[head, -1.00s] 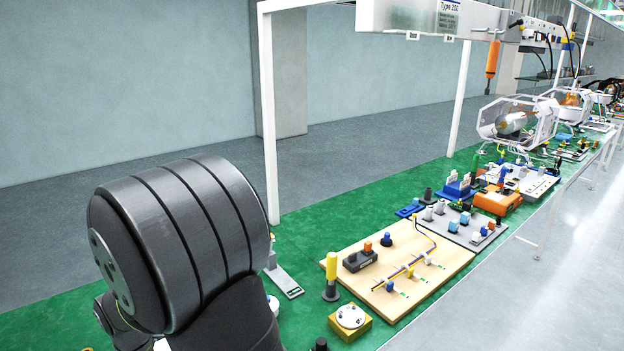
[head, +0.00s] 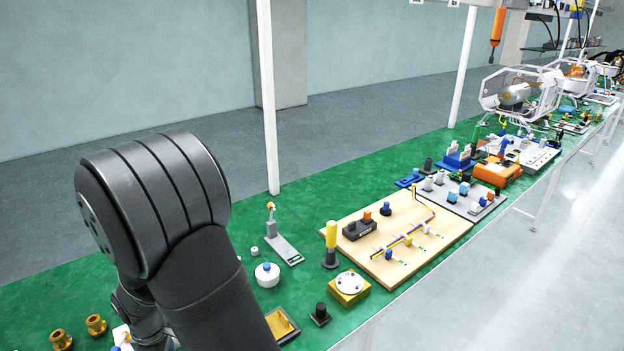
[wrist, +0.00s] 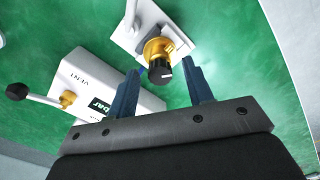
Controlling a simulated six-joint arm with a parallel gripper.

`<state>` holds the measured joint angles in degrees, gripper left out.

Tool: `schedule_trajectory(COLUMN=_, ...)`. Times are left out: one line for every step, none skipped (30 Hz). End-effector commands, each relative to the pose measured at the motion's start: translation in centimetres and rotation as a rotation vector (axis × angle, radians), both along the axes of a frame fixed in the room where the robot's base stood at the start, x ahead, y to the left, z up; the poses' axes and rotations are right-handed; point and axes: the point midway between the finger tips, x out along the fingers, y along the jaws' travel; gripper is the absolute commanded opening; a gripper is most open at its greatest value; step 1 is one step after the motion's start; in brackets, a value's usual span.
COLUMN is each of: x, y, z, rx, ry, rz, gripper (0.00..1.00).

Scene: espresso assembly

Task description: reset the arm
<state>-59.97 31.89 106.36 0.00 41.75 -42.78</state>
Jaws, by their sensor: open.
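My gripper (wrist: 162,95) is open in the wrist view, with its two blue-grey fingers apart and nothing held between them. Beyond the fingertips is a brass fitting with a black knob (wrist: 160,70) on a white plate (wrist: 133,28). A white block marked "VENT" (wrist: 95,78) with a black ball-ended lever (wrist: 17,91) lies to the left, close to the left finger; I cannot tell if they touch. In the head view my arm fills the lower left, and my gripper does not show there.
The green bench holds a wooden board (head: 350,225) with wiring parts, a yellow-and-black post (head: 331,245), a yellow block with a white disc (head: 349,286), a white round part (head: 267,275), a scale-like grey stand (head: 284,250) and brass fittings (head: 96,324). An orange tool (head: 497,27) hangs at upper right.

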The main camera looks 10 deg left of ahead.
Motion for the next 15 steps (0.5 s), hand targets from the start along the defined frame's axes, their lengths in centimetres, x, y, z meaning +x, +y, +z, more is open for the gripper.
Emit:
schedule_trajectory(x=-0.01, y=0.00, z=0.01, rx=0.000, ry=0.000, rz=-0.038, gripper=0.47)
schedule_trajectory(x=-0.01, y=0.00, z=0.01, rx=0.000, ry=0.000, rz=-0.062, gripper=0.47)
schedule_trajectory(x=-0.02, y=0.00, z=0.01, rx=0.000, ry=0.000, rz=-0.094, gripper=0.47)
schedule_trajectory(x=-0.02, y=0.00, z=0.01, rx=0.000, ry=0.000, rz=-0.118, gripper=0.47)
schedule_trajectory(x=-0.02, y=0.00, z=0.01, rx=0.000, ry=0.000, rz=-0.143, gripper=0.47)
schedule_trajectory(x=-0.02, y=0.00, z=0.01, rx=0.000, ry=0.000, rz=-0.176, gripper=0.47)
schedule_trajectory(x=-0.03, y=-0.01, z=0.01, rx=0.000, ry=0.000, rz=-0.200, gripper=0.47)
schedule_trajectory(x=-0.03, y=-0.01, z=0.01, rx=0.000, ry=0.000, rz=-0.224, gripper=0.47)
schedule_trajectory(x=-0.03, y=-0.01, z=0.01, rx=0.000, ry=0.000, rz=-0.257, gripper=0.47)
schedule_trajectory(x=-0.03, y=-0.01, z=0.01, rx=0.000, ry=0.000, rz=-0.279, gripper=0.47)
schedule_trajectory(x=-0.04, y=-0.01, z=0.01, rx=0.000, ry=0.000, rz=-0.302, gripper=0.47)
schedule_trajectory(x=-0.04, y=-0.01, z=0.01, rx=0.000, ry=0.000, rz=-0.331, gripper=0.47)
schedule_trajectory(x=-0.04, y=0.00, z=0.01, rx=0.000, ry=0.000, rz=-0.352, gripper=0.47)
schedule_trajectory(x=-0.04, y=0.00, z=0.01, rx=0.000, ry=0.000, rz=-0.371, gripper=0.47)
schedule_trajectory(x=-0.04, y=0.00, z=0.01, rx=0.000, ry=0.000, rz=-0.394, gripper=0.47)
